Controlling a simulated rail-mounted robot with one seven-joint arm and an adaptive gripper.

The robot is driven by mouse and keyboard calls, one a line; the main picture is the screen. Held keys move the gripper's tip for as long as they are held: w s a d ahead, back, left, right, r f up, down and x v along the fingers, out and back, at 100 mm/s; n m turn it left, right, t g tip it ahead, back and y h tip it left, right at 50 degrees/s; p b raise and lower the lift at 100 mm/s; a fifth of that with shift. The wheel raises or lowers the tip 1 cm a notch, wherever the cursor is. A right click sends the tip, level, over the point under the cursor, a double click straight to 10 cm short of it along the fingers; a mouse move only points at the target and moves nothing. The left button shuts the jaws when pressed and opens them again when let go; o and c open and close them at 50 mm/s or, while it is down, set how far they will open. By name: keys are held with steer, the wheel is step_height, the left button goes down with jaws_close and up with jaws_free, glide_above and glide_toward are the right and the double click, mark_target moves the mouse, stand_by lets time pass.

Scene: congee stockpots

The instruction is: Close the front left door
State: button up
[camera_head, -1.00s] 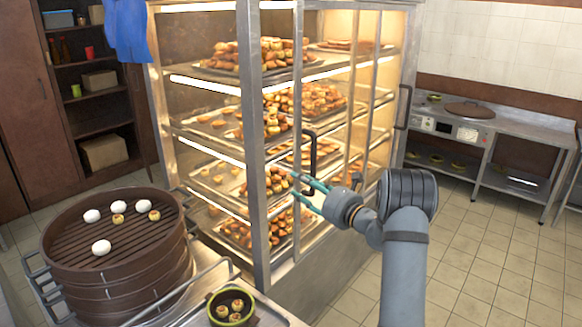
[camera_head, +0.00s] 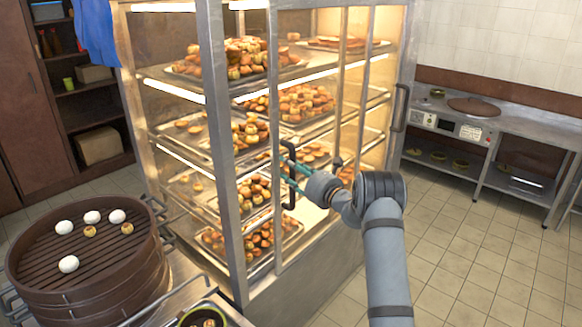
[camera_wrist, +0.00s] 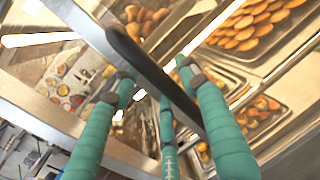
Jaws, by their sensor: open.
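A tall lit glass display cabinet (camera_head: 222,120) with metal framing stands in the middle of the head view. Its front left door has a metal upright (camera_head: 273,110) and a black bar handle (camera_head: 288,178). I cannot tell exactly how far that door stands open. My gripper (camera_head: 287,172) is open, its teal fingers at the handle. In the wrist view the dark handle (camera_wrist: 150,70) crosses diagonally, with fingertips (camera_wrist: 157,78) on either side of it. Whether they touch it is unclear. The fingers partly hide the handle in the head view.
A second black handle (camera_head: 401,107) is on the cabinet's right side. Trays of buns (camera_head: 247,132) fill its shelves. A round steamer (camera_head: 85,250) stands at the lower left. A steel counter (camera_head: 500,130) stands right; the tiled floor (camera_head: 470,245) between is clear.

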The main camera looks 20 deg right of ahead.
steer(key=c, duration=0.3)
steer(key=c, duration=0.8)
jaws_close()
